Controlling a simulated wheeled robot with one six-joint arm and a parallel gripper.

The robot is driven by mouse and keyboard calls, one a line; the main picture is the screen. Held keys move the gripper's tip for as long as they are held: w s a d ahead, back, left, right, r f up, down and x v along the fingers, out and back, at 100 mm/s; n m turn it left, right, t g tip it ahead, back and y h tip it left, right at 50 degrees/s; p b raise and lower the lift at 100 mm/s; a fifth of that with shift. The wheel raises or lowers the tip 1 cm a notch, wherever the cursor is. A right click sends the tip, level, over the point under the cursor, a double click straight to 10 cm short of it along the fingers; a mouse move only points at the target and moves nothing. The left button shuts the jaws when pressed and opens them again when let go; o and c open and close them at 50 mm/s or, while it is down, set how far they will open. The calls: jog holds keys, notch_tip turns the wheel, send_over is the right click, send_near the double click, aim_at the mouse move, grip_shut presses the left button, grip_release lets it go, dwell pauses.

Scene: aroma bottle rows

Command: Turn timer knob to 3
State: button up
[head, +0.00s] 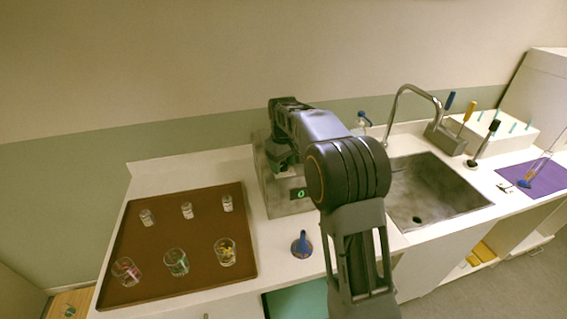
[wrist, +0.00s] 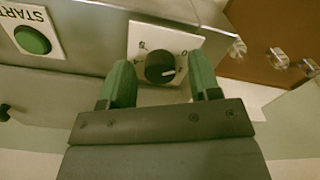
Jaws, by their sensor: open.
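The timer knob (wrist: 161,67) is a black round dial on a white plate (wrist: 189,43) with printed numbers in the wrist view. Its white pointer mark points right, near the 0. My gripper (wrist: 160,66) is open, its two green-grey fingers on the left and right of the knob in the picture. I see no clear contact with the knob and cannot tell how deep the fingers reach. The knob is hidden there.
A green START button (wrist: 33,40) sits left of the knob in the wrist view. In the head view a brown tray (head: 150,290) with several glasses and small jars lies left of the machine. A blue-topped item (head: 302,244) stands in front; a sink (head: 425,190) is right.

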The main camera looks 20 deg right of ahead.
jog(key=c, duration=0.9)
